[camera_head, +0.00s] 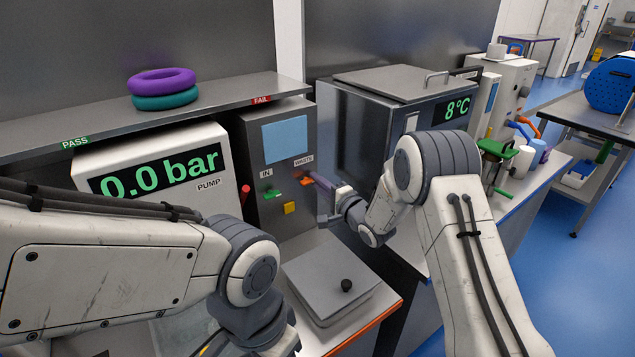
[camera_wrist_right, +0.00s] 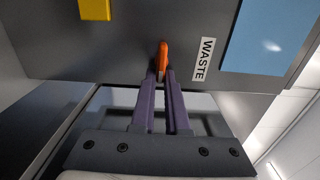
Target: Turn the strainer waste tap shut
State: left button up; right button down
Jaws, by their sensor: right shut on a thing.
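The waste tap has an orange lever (camera_head: 308,181) on the front of the grey strainer cabinet, just under the WASTE label (camera_head: 303,161). In the right wrist view the orange lever (camera_wrist_right: 163,52) runs roughly up and down the picture, beside the WASTE label (camera_wrist_right: 203,59). My right gripper (camera_head: 319,182) is at the tap, its purple fingers (camera_wrist_right: 163,74) shut on the lever. The fingers partly hide the lever in the head view. My left arm crosses the lower left of the head view; its fingertips do not show.
A green IN tap (camera_head: 275,194) and a yellow button (camera_head: 290,208) sit left of the waste tap. The pump display (camera_head: 160,172) reads 0.0 bar. A lidded grey box (camera_head: 330,276) stands below. A steel bath (camera_head: 375,105) reading 8°C stands to the right.

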jog(key=shift+f, duration=0.1)
jog(key=c, duration=0.9)
grip_release()
jog(key=b+v, duration=0.2)
jog(key=v, duration=0.8)
jog(key=shift+s+d, duration=0.15)
jog(key=shift+s, duration=0.05)
